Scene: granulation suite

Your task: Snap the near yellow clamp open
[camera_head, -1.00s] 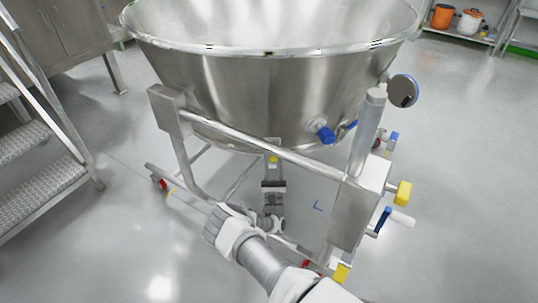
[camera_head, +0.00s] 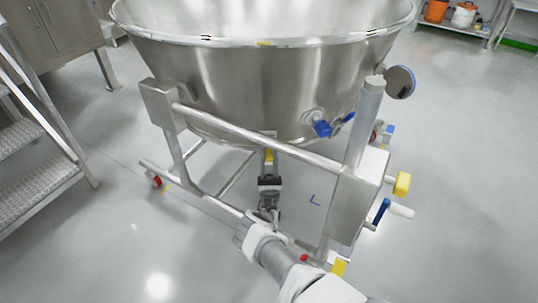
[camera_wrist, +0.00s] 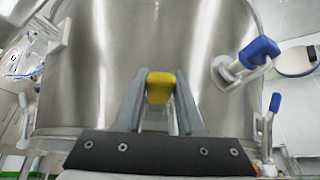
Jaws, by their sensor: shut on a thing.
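A yellow clamp tab (camera_wrist: 160,88) sits between the two grey fingers of my gripper (camera_wrist: 160,98) in the wrist view. My gripper is shut on it, in front of the steel bowl (camera_wrist: 105,50). In the head view, the yellow tab (camera_head: 269,156) shows small below the bowl's lower edge, with my gripper (camera_head: 269,163) reaching up to it from below. The clamp's body is mostly hidden by the fingers, so its latch state cannot be told. A small yellow patch (camera_head: 264,43) shows on the bowl's rim.
The bowl's steel frame has a crossbar (camera_head: 255,135) above my gripper and a thick post (camera_head: 350,195) at right, with a yellow knob (camera_head: 402,184) and blue lever (camera_head: 381,211). A blue-handled valve (camera_head: 322,129) is on the bowl. Steps (camera_head: 40,150) stand left. Floor in front is clear.

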